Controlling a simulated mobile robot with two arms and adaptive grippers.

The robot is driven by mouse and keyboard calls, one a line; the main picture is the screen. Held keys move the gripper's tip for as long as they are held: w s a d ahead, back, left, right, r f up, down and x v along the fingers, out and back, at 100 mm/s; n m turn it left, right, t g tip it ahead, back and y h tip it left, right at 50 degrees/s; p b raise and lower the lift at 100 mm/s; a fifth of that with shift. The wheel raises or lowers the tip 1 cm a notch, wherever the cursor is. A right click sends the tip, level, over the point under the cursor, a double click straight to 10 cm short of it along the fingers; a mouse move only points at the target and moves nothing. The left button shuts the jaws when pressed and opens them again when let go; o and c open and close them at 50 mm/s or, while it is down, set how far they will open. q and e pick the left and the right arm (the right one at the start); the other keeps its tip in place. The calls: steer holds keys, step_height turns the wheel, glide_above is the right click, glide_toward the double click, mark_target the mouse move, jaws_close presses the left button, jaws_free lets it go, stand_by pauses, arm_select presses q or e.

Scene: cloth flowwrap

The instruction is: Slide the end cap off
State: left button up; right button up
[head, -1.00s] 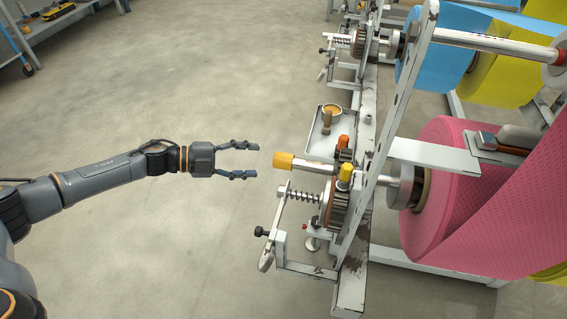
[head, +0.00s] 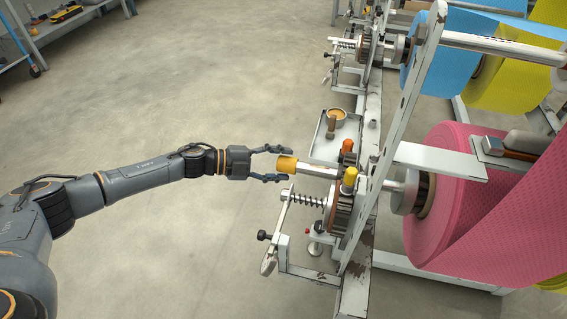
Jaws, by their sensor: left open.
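The end cap (head: 287,164) is a yellow-orange cap on the left end of a metal shaft (head: 318,170) that sticks out of the machine frame. My left gripper (head: 284,164) comes in from the left with its fingers open. The fingertips reach to the cap, one finger above it and one below it in the picture. I cannot tell whether either finger touches the cap. My right gripper is not in view.
The spring and gear (head: 340,208) sit just below the shaft. A small tray (head: 318,150) with a cup stands beyond it. The pink roll (head: 478,215) hangs right of the white frame (head: 393,130).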

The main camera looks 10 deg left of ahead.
arm_select(q)
steer(key=c, duration=0.9)
steer(key=shift+a, duration=0.1)
steer(key=a+b, duration=0.1)
steer(key=a, duration=0.6)
steer(key=shift+w+a+b, duration=0.1)
steer(key=shift+a+b, duration=0.2)
steer(key=shift+a, duration=0.05)
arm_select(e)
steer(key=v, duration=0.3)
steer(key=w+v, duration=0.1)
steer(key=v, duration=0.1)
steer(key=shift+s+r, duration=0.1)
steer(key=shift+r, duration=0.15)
